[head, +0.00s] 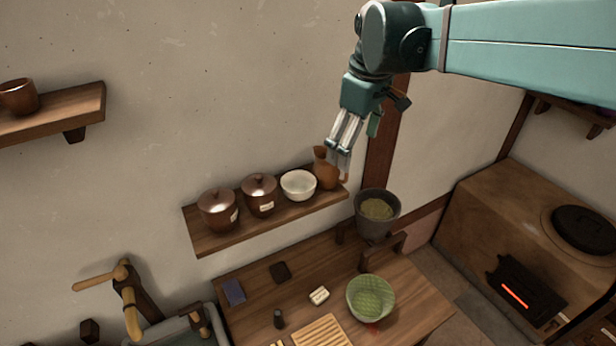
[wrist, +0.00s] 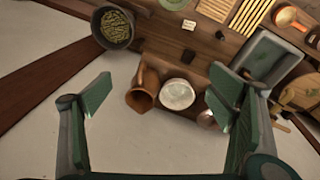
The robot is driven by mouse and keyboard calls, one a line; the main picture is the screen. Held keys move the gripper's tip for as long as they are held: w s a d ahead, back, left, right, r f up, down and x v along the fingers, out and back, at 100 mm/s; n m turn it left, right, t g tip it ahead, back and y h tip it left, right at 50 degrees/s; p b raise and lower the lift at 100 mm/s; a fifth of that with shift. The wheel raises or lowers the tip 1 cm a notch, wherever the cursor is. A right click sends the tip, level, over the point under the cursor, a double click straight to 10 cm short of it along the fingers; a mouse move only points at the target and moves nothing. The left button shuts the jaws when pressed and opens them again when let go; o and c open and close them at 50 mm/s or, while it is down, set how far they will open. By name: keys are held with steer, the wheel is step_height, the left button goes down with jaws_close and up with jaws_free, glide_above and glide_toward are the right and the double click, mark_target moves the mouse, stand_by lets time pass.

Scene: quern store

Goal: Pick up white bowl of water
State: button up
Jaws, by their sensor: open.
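The white bowl (head: 298,184) stands upright on a wooden wall shelf, between a lidded brown pot and an orange-brown jug. In the wrist view the white bowl (wrist: 177,94) lies between my open fingers, to the right of the jug (wrist: 142,95); its inside looks pale, and I cannot make out water clearly. My gripper (head: 338,165) is open and empty. In the head view it appears above and to the right of the bowl, overlapping the jug (head: 325,172). In the wrist view my gripper (wrist: 165,103) shows its two green finger pads spread wide.
Two lidded pots (head: 217,209) stand left of the bowl on the shelf (head: 225,237). A dark grey pot (head: 377,212) with greenish contents is right of the shelf. Below, the table (head: 425,300) holds a green bowl (head: 371,297) and small items. A stove (head: 500,230) with an orange glow is at right.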

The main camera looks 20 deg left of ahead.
steer(key=w+a+f+n+g, duration=0.1)
steer(key=w+a+f+n, duration=0.15)
steer(key=a, duration=0.55)
steer(key=w+a+f+n+g, duration=0.1)
steer(key=w+a+f+n, duration=0.15)
steer(key=a, duration=0.55)
glide_toward(299, 183)
steer(key=s+r, duration=0.2)
steer(key=s, duration=0.2)
steer(key=shift+w+d+f+h, duration=0.1)
steer(key=shift+w+f+h, duration=0.05)
steer(key=shift+f+h, duration=0.3)
steer(key=shift+f, duration=1.25)
steer(key=shift+f, duration=0.1)
steer(key=shift+d+f+p, duration=0.1)
steer(key=shift+f+p, duration=0.4)
steer(key=shift+f, duration=2)
